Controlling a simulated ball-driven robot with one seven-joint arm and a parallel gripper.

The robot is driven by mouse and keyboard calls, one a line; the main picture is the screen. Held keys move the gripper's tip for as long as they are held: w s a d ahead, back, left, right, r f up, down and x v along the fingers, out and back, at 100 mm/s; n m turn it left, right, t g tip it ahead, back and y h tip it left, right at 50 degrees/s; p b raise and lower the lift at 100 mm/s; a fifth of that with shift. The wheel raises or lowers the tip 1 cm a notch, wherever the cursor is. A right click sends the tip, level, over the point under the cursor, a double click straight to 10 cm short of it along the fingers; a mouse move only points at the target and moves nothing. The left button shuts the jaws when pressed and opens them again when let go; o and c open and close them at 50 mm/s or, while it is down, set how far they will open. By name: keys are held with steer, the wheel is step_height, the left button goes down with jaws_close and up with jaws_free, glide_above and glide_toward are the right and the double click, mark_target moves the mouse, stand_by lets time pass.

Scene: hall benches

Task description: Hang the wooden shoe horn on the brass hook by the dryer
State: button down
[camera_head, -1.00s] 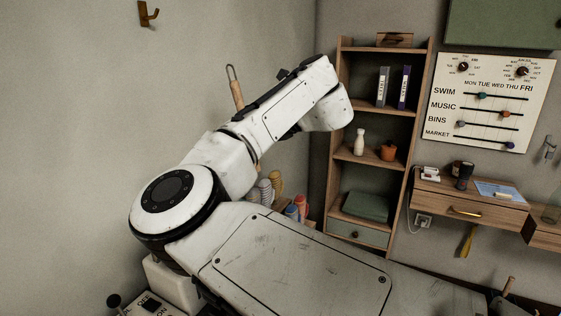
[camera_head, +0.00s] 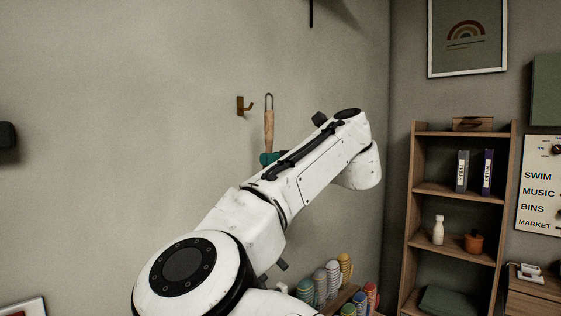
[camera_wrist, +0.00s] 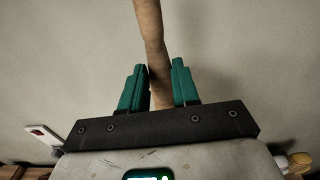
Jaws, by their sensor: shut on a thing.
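The brass hook (camera_head: 245,106) is on the pale wall, left of the shoe horn in the head view. The wooden shoe horn (camera_head: 269,127) stands upright with a metal wire loop at its top. The loop shows just right of the hook, apart from it in the picture; the depth between them I cannot tell. My gripper (camera_head: 270,158) has teal fingers and is partly hidden behind my arm. In the wrist view my gripper (camera_wrist: 160,88) is shut on the wooden shaft (camera_wrist: 149,30), which rises between the fingers. The shoe horn's lower end is hidden.
A wooden shelf unit (camera_head: 411,210) with binders, a white bottle and an orange pot stands at the right. Striped rolled items (camera_head: 333,275) sit low near the corner. A dark object (camera_head: 7,135) is at the far left edge. The wall around the hook is clear.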

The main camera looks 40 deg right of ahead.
steer(key=shift+w+a+f+p, duration=0.1)
steer(key=shift+w+f+p, duration=0.25)
steer(key=shift+w, duration=1.05)
steer(key=shift+w+d+f+p, duration=0.1)
steer(key=shift+w+f+p, duration=0.2)
steer(key=shift+w, duration=1.15)
steer(key=shift+w+a+f+p, duration=0.15)
steer(key=shift+w+f, duration=0.25)
steer(key=shift+w, duration=1)
steer(key=c, duration=0.8)
jaws_free()
steer(key=shift+o, duration=0.2)
steer(key=s+b, duration=0.3)
steer(key=s, duration=0.7)
steer(key=shift+s+d, duration=0.25)
steer(key=shift+s, duration=0.15)
